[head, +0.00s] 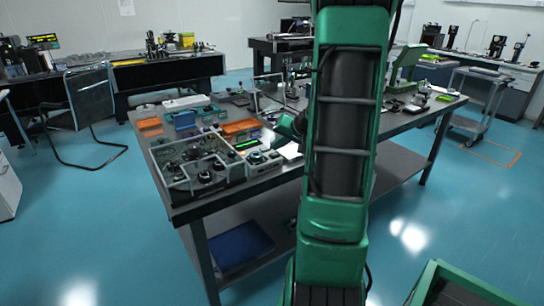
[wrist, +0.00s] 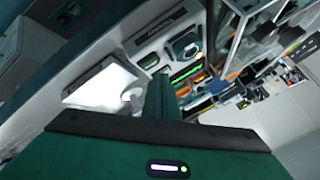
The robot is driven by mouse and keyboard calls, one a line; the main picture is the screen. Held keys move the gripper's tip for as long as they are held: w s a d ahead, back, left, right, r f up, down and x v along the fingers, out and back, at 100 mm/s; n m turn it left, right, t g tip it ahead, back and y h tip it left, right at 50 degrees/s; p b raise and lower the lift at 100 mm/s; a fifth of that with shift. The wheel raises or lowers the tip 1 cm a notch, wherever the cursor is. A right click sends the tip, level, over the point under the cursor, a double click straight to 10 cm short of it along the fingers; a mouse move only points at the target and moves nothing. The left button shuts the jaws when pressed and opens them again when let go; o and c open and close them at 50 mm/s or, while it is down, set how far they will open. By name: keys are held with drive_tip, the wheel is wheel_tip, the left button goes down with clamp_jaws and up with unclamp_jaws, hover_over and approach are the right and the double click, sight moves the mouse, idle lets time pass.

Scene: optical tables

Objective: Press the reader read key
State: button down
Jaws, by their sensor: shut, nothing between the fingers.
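A pale instrument with a lit green display strip (head: 247,145) sits near the front edge of the middle table, just right of an open-topped box; it looks like the reader. I cannot make out which control is the read key. My gripper (wrist: 158,80) is shut and empty, its fingers pointing at the panel, below the display's left end. I cannot tell if it touches. In the head view my gripper (head: 289,126) is partly hidden by my arm.
The open-topped box (head: 203,170) with round dark parts stands at the table's front left. A bright white plate (wrist: 105,85) lies left of my fingers. Orange trays (head: 240,127) and a blue box (head: 184,119) stand behind.

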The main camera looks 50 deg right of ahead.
wheel_tip(320, 180, up, 5)
idle(0.6)
drive_tip(key=shift+a, duration=0.1)
idle(0.6)
drive_tip(key=s+a+f+n+g, duration=0.1)
drive_tip(key=s+a+g, duration=0.1)
drive_tip(key=s+a, duration=0.35)
drive_tip(key=s+a+n+g, duration=0.2)
drive_tip(key=a, duration=0.6)
drive_tip(key=s+a+g, duration=0.2)
drive_tip(key=s+a, duration=0.3)
drive_tip(key=s, duration=0.4)
drive_tip(key=s+a+f+n+g+y, duration=0.1)
drive_tip(key=s+a+g, duration=0.2)
drive_tip(key=s+a, duration=0.3)
drive_tip(key=s, duration=0.3)
drive_tip(key=shift+s+f, duration=0.15)
drive_tip(key=shift+s, duration=0.2)
drive_tip(key=shift+a, duration=0.1)
